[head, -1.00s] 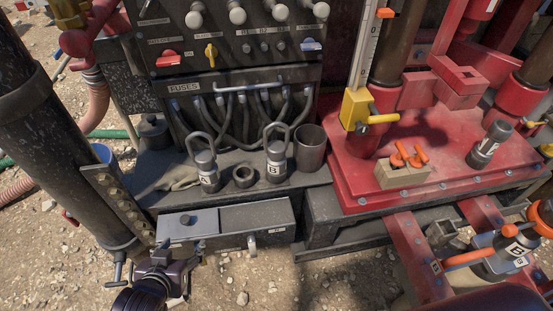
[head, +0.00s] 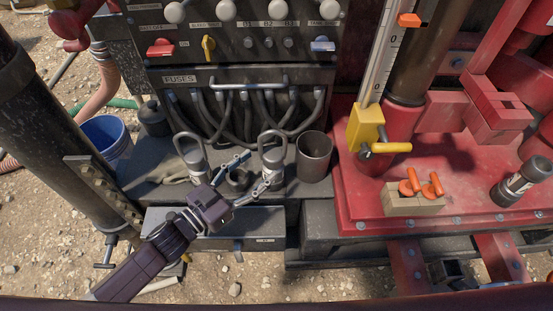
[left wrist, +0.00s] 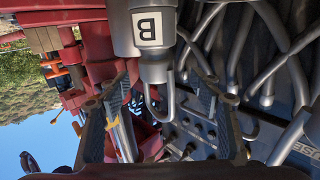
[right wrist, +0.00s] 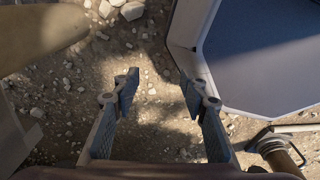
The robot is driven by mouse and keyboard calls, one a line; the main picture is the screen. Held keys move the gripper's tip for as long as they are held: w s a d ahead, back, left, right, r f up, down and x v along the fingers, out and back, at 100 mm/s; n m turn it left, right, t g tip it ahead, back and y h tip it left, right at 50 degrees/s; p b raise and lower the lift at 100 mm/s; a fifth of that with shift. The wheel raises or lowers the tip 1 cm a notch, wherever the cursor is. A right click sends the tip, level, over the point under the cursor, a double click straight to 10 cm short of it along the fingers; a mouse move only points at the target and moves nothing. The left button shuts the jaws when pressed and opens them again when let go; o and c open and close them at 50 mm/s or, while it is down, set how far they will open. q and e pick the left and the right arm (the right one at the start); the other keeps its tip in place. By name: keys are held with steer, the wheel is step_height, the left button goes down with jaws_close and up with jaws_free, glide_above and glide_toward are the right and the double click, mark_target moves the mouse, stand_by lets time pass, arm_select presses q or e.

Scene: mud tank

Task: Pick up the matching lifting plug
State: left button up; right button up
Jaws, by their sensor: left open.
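Two grey lifting plugs with loop handles stand on the dark ledge under the fuse panel. The left plug (head: 192,157) has a label partly hidden in the head view. The right plug (head: 272,148) is partly covered by my left gripper; the left wrist view shows its white label with a "B" (left wrist: 148,27). My left gripper (head: 250,172) is open, its fingers pointing toward the right plug. In the left wrist view the plug's loop handle lies between the fingers, not clamped. My right gripper (right wrist: 160,85) is open and empty above gravel.
A dark ring (head: 236,183) lies between the plugs and an open grey cup (head: 314,155) stands right of them. A grey box (head: 265,226) sits below the ledge. On the red deck are a wooden block with orange handles (head: 414,203) and a tilted dark cylinder (head: 520,182).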

mark_target(265, 162)
arm_select(q)
steer(key=shift+p+x, duration=0.4)
steer(key=shift+x, duration=0.75)
steer(key=x, duration=0.2)
steer(key=shift+w+d, duration=0.1)
steer(key=shift+d, duration=0.4)
steer(key=shift+w+d, duration=0.2)
steer(key=shift+w, duration=0.05)
steer(key=c, duration=1)
jaws_close()
steer(key=shift+r, duration=0.2)
arm_select(e)
steer(key=shift+s+a+r, duration=0.6)
steer(key=shift+s+a, duration=0.15)
steer(key=shift+s, duration=0.2)
